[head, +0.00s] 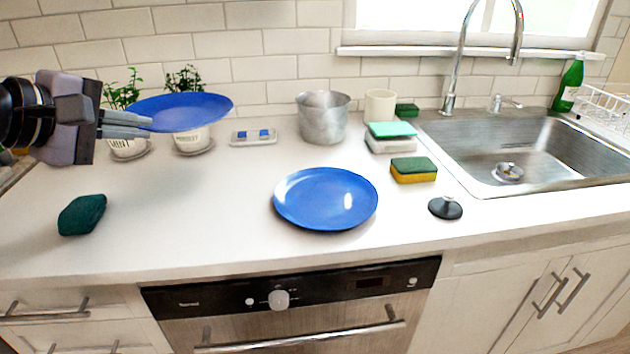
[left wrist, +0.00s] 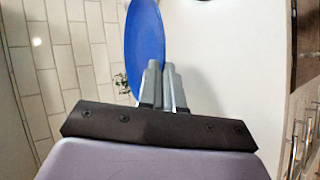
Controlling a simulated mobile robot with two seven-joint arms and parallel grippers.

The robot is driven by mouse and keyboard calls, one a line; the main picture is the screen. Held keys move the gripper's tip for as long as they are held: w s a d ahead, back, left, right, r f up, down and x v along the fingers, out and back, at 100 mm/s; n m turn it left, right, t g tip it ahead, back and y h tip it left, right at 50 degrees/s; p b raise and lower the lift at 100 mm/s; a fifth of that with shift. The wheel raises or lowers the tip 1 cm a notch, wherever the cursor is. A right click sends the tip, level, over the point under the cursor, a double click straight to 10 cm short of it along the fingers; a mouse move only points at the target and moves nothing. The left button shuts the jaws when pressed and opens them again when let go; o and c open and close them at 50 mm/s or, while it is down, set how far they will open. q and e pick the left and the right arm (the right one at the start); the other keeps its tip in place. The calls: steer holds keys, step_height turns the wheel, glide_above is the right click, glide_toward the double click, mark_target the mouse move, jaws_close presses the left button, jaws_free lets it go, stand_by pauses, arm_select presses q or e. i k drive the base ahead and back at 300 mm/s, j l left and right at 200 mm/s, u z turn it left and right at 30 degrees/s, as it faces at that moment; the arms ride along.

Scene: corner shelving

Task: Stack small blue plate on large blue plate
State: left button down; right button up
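One blue plate (head: 190,108) is held in the air at the left by my left gripper (head: 146,124), which is shut on its near-left rim. This plate is nearly level, above the counter and in front of the potted herbs. In the left wrist view the held plate (left wrist: 146,38) stands beyond the shut fingers (left wrist: 164,75). Another blue plate (head: 326,199) lies flat and empty on the counter near its front edge, to the right of the gripper. It looks like the larger one. My right gripper is not in view.
Two potted herbs (head: 128,148) stand behind the held plate. A metal pot (head: 322,118), a cup (head: 380,105) and sponges (head: 413,170) are at the back and right. A dark green sponge (head: 82,214) lies at left. A black stopper (head: 445,208) is near the sink (head: 530,150).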

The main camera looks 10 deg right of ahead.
mark_target(321, 198)
steer(key=i+l, duration=0.1)
steer(key=l, duration=0.35)
steer(key=i+l, duration=0.1)
steer(key=l, duration=0.3)
steer(key=i+l, duration=0.1)
steer(key=l, duration=0.35)
